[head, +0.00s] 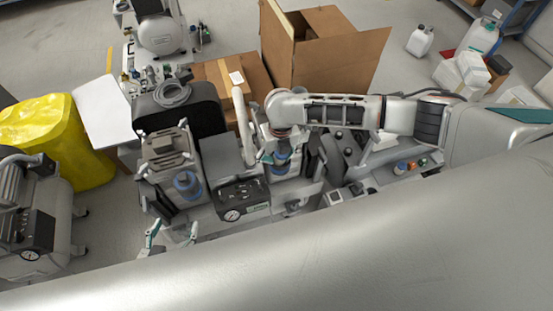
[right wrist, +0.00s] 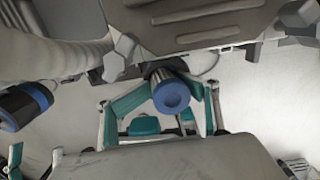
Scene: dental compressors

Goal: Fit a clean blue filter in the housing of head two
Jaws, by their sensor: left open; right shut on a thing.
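The compressor has two finned grey heads. The left one (head: 168,148) carries a blue round part (head: 187,184) on its front. The right one is largely hidden behind my right arm, with another blue part (head: 282,160) at its front. My right gripper (head: 268,157) is there; in the right wrist view its teal fingers (right wrist: 165,110) are shut around a blue-ended cylinder (right wrist: 171,96), just by the grey finned body (right wrist: 205,22). I cannot tell how far it is seated. A second dark cylinder with a blue ring (right wrist: 28,105) shows at left. My left gripper (head: 172,236) is open and empty, in front of the unit.
A gauge panel (head: 242,198) sits between the heads. Cardboard boxes (head: 325,50) stand behind. A yellow bag (head: 60,140) and another compressor (head: 35,225) are at left. White jugs (head: 420,40) stand at the back right. Open floor shows at the back right.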

